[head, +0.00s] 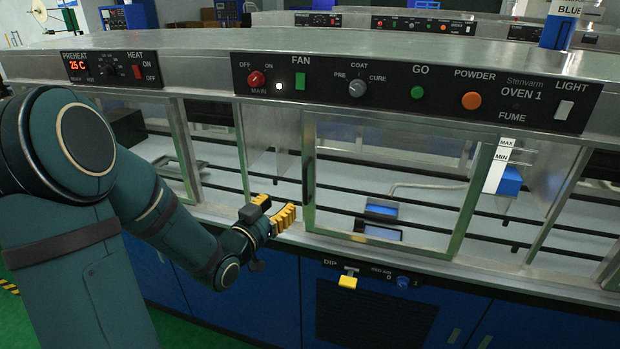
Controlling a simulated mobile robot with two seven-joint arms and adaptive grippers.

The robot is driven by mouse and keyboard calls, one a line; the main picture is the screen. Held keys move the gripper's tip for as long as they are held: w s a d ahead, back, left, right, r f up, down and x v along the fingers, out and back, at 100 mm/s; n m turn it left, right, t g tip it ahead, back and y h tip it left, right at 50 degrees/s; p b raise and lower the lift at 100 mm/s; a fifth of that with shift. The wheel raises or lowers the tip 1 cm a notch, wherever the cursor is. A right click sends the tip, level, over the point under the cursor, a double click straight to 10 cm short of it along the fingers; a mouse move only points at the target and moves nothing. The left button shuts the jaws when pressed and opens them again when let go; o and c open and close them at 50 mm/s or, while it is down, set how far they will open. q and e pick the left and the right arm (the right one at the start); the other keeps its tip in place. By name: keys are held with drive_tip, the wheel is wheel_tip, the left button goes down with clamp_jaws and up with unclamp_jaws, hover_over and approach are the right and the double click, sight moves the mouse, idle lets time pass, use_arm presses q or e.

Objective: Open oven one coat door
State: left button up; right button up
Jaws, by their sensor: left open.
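Oven 1 is a long metal cabinet with a black control panel (415,92) marked FAN, COAT, GO and POWDER. Below the panel is a metal-framed clear door (473,190) under the COAT label, with a dark vertical handle (308,182) on its left side. The door stands across the middle of the front; I cannot tell whether it is fully shut. My left gripper (277,212), with yellow finger pads, is open and empty, low and just left of the door's lower left corner. A small gap seems to separate it from the frame. My right gripper is out of view.
A preheat panel (110,68) reads 25 C at the left. Dark rails run behind the glass, with a blue tray (382,210) inside. A blue block with a MAX/MIN label (503,165) stands right.

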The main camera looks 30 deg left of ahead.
sight(304, 181)
use_arm(q)
drive_tip(key=w, duration=1.2)
drive_tip(key=shift+w+a+p, duration=0.2)
drive_tip(key=shift+w+p, duration=0.1)
drive_tip(key=shift+p, duration=0.1)
clamp_jaws()
